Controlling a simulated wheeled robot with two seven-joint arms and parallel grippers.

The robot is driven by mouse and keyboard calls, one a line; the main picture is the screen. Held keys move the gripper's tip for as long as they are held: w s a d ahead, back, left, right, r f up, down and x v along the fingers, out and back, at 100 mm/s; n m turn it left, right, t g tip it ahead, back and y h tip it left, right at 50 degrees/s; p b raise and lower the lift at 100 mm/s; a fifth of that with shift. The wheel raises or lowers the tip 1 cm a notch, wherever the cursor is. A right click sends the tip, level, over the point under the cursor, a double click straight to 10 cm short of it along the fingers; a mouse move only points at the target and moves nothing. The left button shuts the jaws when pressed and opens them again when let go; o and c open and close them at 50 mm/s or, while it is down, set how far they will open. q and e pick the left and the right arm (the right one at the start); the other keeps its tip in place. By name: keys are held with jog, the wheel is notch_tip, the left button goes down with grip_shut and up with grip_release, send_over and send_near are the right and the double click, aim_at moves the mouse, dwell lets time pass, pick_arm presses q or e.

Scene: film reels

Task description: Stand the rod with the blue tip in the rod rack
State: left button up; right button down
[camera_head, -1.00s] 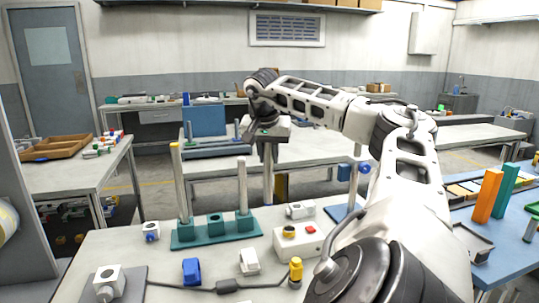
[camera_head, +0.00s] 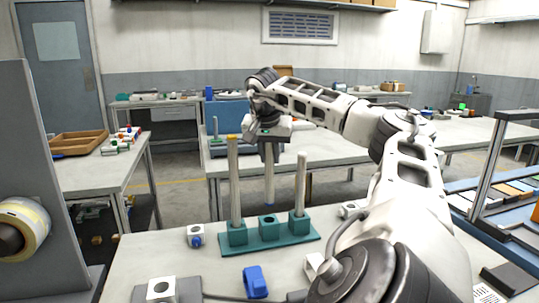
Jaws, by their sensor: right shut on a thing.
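My right gripper (camera_head: 270,158) points down and is shut on the upper part of a grey rod (camera_head: 269,184). The rod hangs upright with its blue tip (camera_head: 269,202) at the lower end. The green rod rack (camera_head: 284,240) stands on the near table. Its middle socket (camera_head: 268,227) is empty and shows just below the blue tip in the picture, with a small gap. A yellow-tipped rod (camera_head: 234,185) stands in the left socket and a grey rod (camera_head: 301,185) in the right one. My left gripper is not in view.
Near the rack lie a small white-and-blue block (camera_head: 196,236), a blue part (camera_head: 256,282) and a white part (camera_head: 349,209). A grey stand with a film reel (camera_head: 28,230) is at the left. My right arm covers much of the table's right side.

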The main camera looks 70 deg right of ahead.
aim_at(269, 175)
notch_tip(269, 175, down, 3)
jog(key=shift+r+b, duration=0.2)
jog(key=shift+b, duration=0.6)
jog(key=shift+f+b, duration=0.65)
jog(key=shift+f, duration=0.25)
jog(key=shift+f+b, duration=0.45)
jog(key=shift+f, duration=0.25)
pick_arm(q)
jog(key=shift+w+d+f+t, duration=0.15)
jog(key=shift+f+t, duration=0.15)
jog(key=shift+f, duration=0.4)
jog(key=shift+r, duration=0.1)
pick_arm(e)
jog(key=shift+f, duration=0.1)
